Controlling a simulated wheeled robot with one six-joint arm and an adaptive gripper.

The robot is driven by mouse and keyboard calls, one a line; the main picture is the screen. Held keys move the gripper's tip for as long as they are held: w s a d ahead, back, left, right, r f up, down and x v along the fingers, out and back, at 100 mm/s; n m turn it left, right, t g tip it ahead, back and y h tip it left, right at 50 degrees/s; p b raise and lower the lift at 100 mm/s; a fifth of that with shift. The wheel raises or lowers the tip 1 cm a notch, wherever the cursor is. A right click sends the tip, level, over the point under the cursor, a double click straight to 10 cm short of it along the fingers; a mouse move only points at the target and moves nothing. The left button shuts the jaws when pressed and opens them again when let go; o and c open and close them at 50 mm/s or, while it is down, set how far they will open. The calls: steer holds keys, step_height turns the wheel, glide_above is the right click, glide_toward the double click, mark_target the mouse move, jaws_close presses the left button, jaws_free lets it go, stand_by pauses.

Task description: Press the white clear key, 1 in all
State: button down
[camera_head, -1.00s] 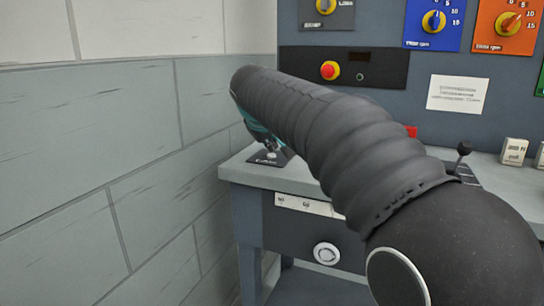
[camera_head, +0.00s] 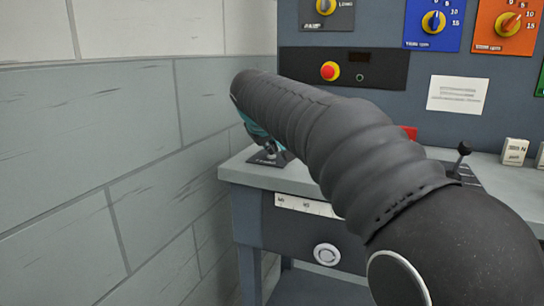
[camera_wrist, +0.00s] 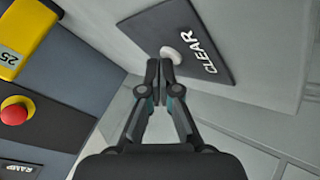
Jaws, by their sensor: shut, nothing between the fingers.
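The white clear key (camera_wrist: 170,53) is a small round button on a dark plate (camera_wrist: 195,25) marked CLEAR, at the upper middle of the wrist view. My gripper (camera_wrist: 159,72) is shut and empty, and its fingertips are right at the near edge of the key in the picture. I cannot tell whether they touch it. In the head view the dark plate (camera_head: 268,159) lies on the left end of the grey bench. My arm hides most of my gripper there, and the key itself cannot be made out.
A grey block wall (camera_head: 110,170) stands close on the left. The upright panel behind the bench bears a red stop button (camera_head: 329,71), which also shows in the wrist view (camera_wrist: 15,112), and coloured dials. A black lever (camera_head: 462,155) and white blocks (camera_head: 515,151) stand to the right.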

steer(key=shift+f, duration=0.2)
steer(key=shift+r, duration=0.1)
stand_by(0.4)
steer(key=shift+r+p, duration=0.7)
steer(key=shift+r, duration=0.05)
steer(key=shift+r, duration=0.1)
step_height(320, 180, up, 3)
steer(key=p, duration=0.2)
steer(key=shift+p, duration=0.3)
steer(key=shift+r, duration=0.95)
steer(key=shift+d, duration=0.1)
